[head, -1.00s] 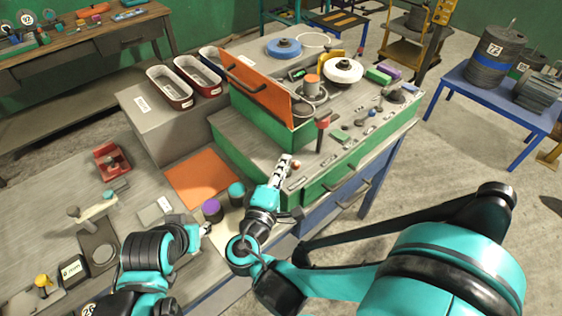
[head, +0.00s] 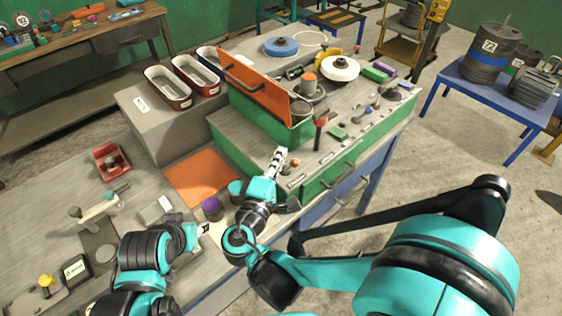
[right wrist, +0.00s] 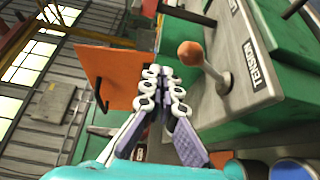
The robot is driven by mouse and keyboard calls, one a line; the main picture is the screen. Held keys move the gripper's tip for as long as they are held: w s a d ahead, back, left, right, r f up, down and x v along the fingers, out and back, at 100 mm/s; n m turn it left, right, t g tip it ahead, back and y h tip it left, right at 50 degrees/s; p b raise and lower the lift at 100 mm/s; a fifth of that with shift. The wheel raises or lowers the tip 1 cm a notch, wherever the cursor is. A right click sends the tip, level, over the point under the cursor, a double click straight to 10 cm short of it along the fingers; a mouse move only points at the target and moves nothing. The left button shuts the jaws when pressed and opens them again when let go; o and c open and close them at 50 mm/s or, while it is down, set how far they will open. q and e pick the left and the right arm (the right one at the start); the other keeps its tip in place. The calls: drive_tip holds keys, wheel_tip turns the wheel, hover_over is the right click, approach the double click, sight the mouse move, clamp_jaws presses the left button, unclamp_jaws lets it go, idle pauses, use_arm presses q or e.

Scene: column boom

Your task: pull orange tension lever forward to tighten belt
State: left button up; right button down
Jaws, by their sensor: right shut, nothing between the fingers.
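The tension lever shows in the right wrist view as a grey stem with an orange ball knob (right wrist: 190,53). It stands on a plate (right wrist: 240,80) marked TENSION, upper right of my fingertips. My right gripper (right wrist: 165,75) is shut and empty, its fingers together, beside the lever and apart from the knob. In the head view the right gripper (head: 279,152) is at the front left corner of the green machine (head: 325,185). The lever is small and hard to make out there. My left gripper (head: 203,229) is low over the workbench; its finger opening is too small to judge. The belt cannot be made out.
An orange panel (head: 257,90) stands upright on the machine, with a red-knobbed post (head: 320,122) to its right. An orange mat (head: 203,179), a purple-topped cylinder (head: 212,208) and a teal-topped cylinder (head: 236,190) are close to the arms. A red bin (head: 108,160) is farther left.

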use_arm(q)
drive_tip(key=shift+s+a+r+p, duration=0.1)
drive_tip(key=shift+a+r+p, duration=0.2)
drive_tip(key=shift+a+r, duration=0.2)
use_arm(e)
drive_tip(key=s+a+f, duration=0.2)
drive_tip(key=s+a, duration=0.4)
drive_tip(key=s, duration=0.1)
drive_tip(key=shift+a+f, duration=0.15)
drive_tip(key=shift+s, duration=0.15)
